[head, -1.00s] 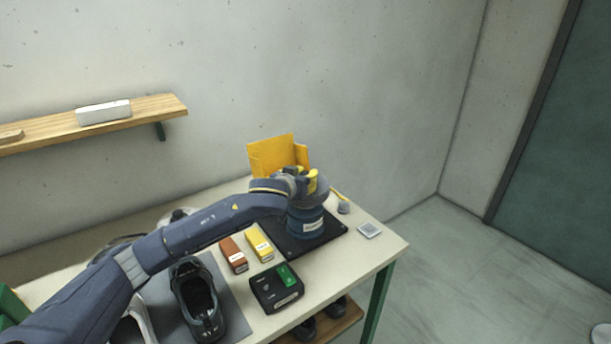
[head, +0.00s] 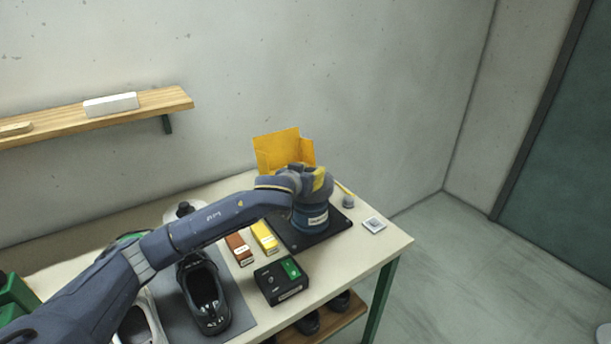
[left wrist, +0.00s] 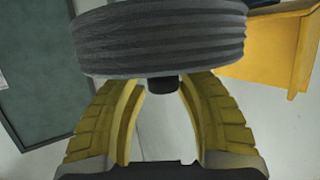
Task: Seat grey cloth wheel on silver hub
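The grey cloth wheel (left wrist: 162,40) fills the top of the left wrist view as a ribbed grey band with a dark stub under it. My left gripper (left wrist: 163,88) has its yellow fingers closed in on the stub, just under the wheel. In the head view the left gripper (head: 318,180) is over the blue round machine (head: 311,220), which has a white label and stands on a black mat. The grey wheel (head: 322,190) shows there partly, at the top of the machine. The silver hub is hidden, so I cannot tell whether the wheel touches it. My right gripper is not in view.
A yellow folder (head: 278,150) stands behind the machine. Brown (head: 239,249) and yellow (head: 264,238) boxes, a black-green device (head: 282,281) and a dark shoe (head: 204,296) are at the front. A small pale square (head: 374,225) lies to the right.

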